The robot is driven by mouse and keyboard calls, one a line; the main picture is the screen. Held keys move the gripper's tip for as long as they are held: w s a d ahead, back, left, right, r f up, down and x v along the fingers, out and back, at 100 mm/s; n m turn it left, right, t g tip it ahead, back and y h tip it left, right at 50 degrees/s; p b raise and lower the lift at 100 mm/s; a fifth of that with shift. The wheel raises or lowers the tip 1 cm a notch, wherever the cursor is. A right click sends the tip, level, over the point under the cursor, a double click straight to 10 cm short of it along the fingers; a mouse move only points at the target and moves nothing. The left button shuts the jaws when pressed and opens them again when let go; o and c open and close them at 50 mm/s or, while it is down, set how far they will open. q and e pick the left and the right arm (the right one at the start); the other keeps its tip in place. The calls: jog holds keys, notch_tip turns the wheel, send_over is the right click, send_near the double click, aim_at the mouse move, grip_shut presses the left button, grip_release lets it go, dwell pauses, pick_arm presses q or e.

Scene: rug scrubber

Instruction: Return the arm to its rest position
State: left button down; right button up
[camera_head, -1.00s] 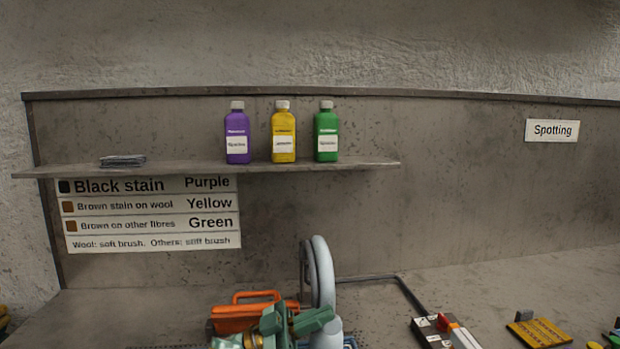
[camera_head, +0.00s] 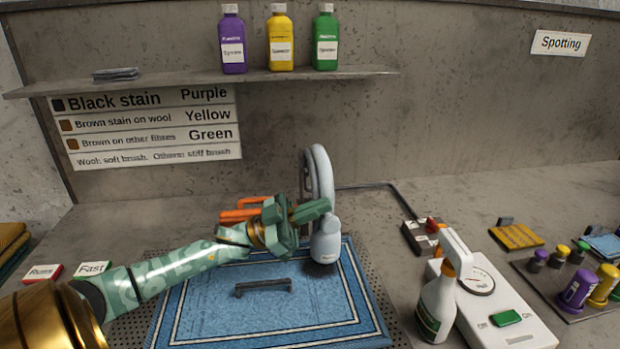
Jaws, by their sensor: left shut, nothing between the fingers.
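My left arm comes in from the lower left over the blue rug. Its green gripper (camera_head: 296,222) is shut and empty, above the far part of the rug (camera_head: 215,296). The gripper is close to a pale grey-blue rounded tool (camera_head: 325,245) with a hose; I cannot tell whether they touch. My right gripper does not show.
A dark handle-like bar (camera_head: 263,287) lies on the rug. An orange-handled item (camera_head: 240,210) is behind my gripper. A white spray bottle (camera_head: 438,300) and a dial scale (camera_head: 505,310) stand right. Three bottles stand on the shelf (camera_head: 150,82).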

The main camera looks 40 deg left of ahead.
pick_arm(q)
jog(key=v, duration=1)
jog(key=shift+s+d+r+b, duration=0.15)
jog(key=shift+s+d+b, duration=0.15)
jog(key=shift+s, duration=0.1)
